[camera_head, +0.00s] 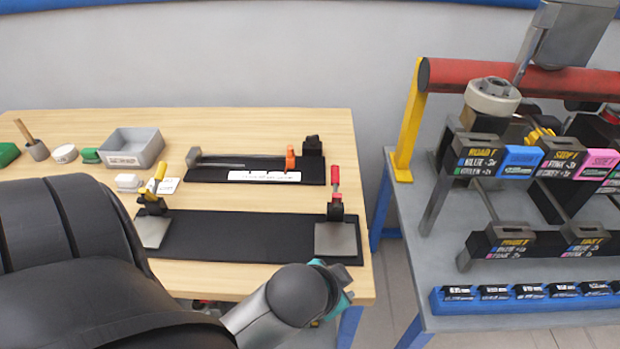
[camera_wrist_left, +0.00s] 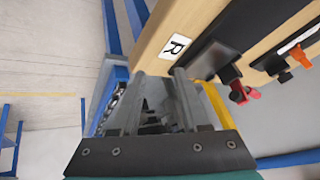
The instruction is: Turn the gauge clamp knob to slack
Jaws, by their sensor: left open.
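A gauge on a black base (camera_head: 215,176) lies at the back of the wooden table, with a long rail, an orange upright part (camera_head: 290,157) and a black block (camera_head: 312,145) at its right end. I cannot tell for sure which part is the clamp knob. The orange part (camera_wrist_left: 301,55) also shows at the right of the left wrist view. My left gripper (camera_wrist_left: 158,82) is open and empty, off the table's edge and apart from the gauge. In the head view only its teal body shows past my grey wrist. My right gripper is out of view.
A long black fixture (camera_head: 240,232) with a yellow-handled clamp (camera_head: 154,184) and a red-handled clamp (camera_head: 335,190) lies in front of the gauge. A grey bin (camera_head: 131,148) stands at the back left. A grey bench (camera_head: 400,240) with racks stands right, across a gap.

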